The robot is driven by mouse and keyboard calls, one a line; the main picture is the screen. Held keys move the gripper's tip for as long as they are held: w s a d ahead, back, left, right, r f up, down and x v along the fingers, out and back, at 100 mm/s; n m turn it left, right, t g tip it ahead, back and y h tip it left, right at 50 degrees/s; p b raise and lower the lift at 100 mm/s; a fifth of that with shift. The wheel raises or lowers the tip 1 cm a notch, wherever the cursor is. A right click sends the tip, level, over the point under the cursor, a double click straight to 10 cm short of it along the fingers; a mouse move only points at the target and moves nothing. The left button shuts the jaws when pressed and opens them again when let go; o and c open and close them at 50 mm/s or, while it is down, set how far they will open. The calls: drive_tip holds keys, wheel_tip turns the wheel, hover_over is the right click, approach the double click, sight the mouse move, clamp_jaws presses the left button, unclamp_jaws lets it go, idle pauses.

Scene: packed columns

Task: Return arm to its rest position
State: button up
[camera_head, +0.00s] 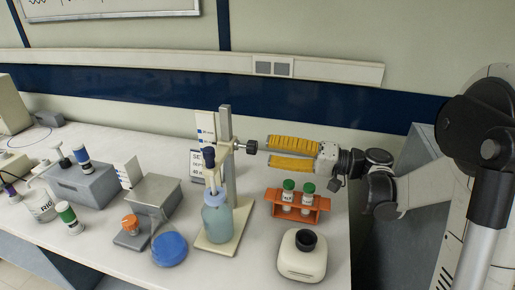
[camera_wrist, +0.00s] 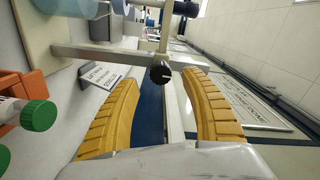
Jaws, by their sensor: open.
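My gripper (camera_head: 268,152) has two yellow ribbed fingers, spread apart and empty, reaching left above the right part of the bench. My arm stretches in from the right. In the wrist view the gripper (camera_wrist: 163,78) frames the dark clamp knob (camera_wrist: 160,72) of the stand in the gap ahead of its fingertips. In the head view this knob (camera_head: 250,147) is just left of the fingertips, with a small gap showing. Nothing is held.
The stand's upright (camera_head: 226,130) carries a clamp at a bluish bottle (camera_head: 217,220). An orange rack (camera_head: 322,205) with two green-capped tubes is below my gripper. A white squat jar (camera_head: 302,265) stands in front. Grey boxes and bottles fill the left bench.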

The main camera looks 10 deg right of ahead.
drive_tip(key=shift+s+d, duration=0.3)
drive_tip(key=shift+d, duration=0.35)
drive_tip(key=shift+s+a, duration=0.1)
drive_tip(key=shift+a, duration=0.15)
drive_tip(key=s+a+f+m+g+h, duration=0.1)
drive_tip(key=s+a+f+h, duration=0.3)
drive_tip(key=s+h, duration=0.5)
drive_tip(key=s+d+f+n+t+h, duration=0.1)
drive_tip(key=s+d+f+h, duration=0.3)
drive_tip(key=s+d+h, duration=0.3)
drive_tip(key=s+d, duration=0.3)
drive_tip(key=s, duration=0.1)
drive_tip(key=shift+s+d+n+h, duration=0.15)
drive_tip(key=shift+s+n+h, duration=0.05)
drive_tip(key=shift+n+h, duration=0.1)
